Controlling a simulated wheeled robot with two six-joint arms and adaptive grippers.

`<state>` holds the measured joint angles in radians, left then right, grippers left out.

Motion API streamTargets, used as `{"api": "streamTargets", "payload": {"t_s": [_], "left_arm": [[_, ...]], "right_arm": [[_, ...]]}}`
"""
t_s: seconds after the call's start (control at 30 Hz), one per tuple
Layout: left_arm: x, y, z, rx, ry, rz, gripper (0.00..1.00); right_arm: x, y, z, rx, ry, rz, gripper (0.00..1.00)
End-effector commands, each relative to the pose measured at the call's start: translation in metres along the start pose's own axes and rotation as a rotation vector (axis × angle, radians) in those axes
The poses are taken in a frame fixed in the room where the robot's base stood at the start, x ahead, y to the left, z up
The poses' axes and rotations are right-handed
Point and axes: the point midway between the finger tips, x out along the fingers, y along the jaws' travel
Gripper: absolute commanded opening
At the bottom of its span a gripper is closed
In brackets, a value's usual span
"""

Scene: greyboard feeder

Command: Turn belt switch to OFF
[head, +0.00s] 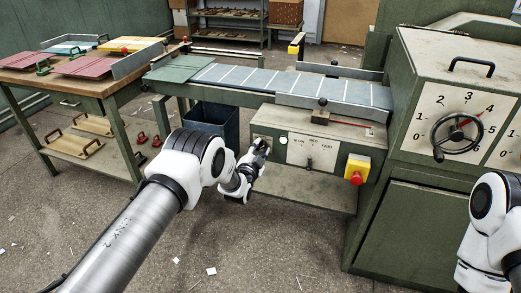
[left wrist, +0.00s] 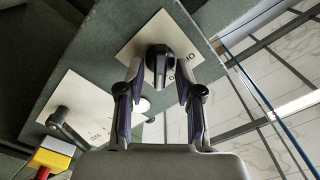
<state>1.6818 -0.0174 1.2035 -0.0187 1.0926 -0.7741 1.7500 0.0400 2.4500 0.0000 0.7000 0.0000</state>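The belt switch is a black knob (left wrist: 159,66) on a pale plate (left wrist: 143,38) in the left wrist view. Lettering beside the knob is rotated and only partly legible. In the head view the knob is hidden behind my left gripper (head: 262,147), which is at the left end of the green control box (head: 343,136). In the left wrist view my left gripper (left wrist: 159,75) is open, one fingertip on each side of the knob, with gaps visible. I cannot tell how deep the fingers reach. My right arm shows at the head view's right edge; its gripper is out of frame.
A speed lever (head: 309,162) and a red button on a yellow box (head: 357,170) sit right of the switch. The conveyor belt (head: 290,82) runs above. A dark bin (head: 211,121) stands left of the box. A handwheel (head: 457,134) is on the right cabinet.

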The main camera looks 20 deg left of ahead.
Motion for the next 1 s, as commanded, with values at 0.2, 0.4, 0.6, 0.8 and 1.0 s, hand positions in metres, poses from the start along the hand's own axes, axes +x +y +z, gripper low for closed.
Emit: {"api": "streamTargets", "payload": {"t_s": [0.2,0.4,0.6,0.8,1.0], "left_arm": [[0.0,0.0,0.0,0.0,0.0,0.0,0.0],[0.0,-0.001,0.0,-0.005,0.001,-0.001,0.0],[0.0,-0.001,0.0,-0.048,0.001,-0.001,0.0],[0.001,-0.001,0.0,-0.155,0.002,-0.002,0.0],[0.001,-0.002,0.0,-0.319,0.004,-0.003,0.0]], "right_arm": [[0.0,0.0,0.0,0.0,0.0,0.0,0.57],[0.0,0.0,0.0,0.0,0.0,0.0,0.57],[0.003,0.0,0.0,0.0,0.0,0.0,0.57],[0.008,0.0,0.0,0.0,0.0,0.0,0.57],[0.014,0.0,0.0,0.0,0.0,0.0,0.57]]}}
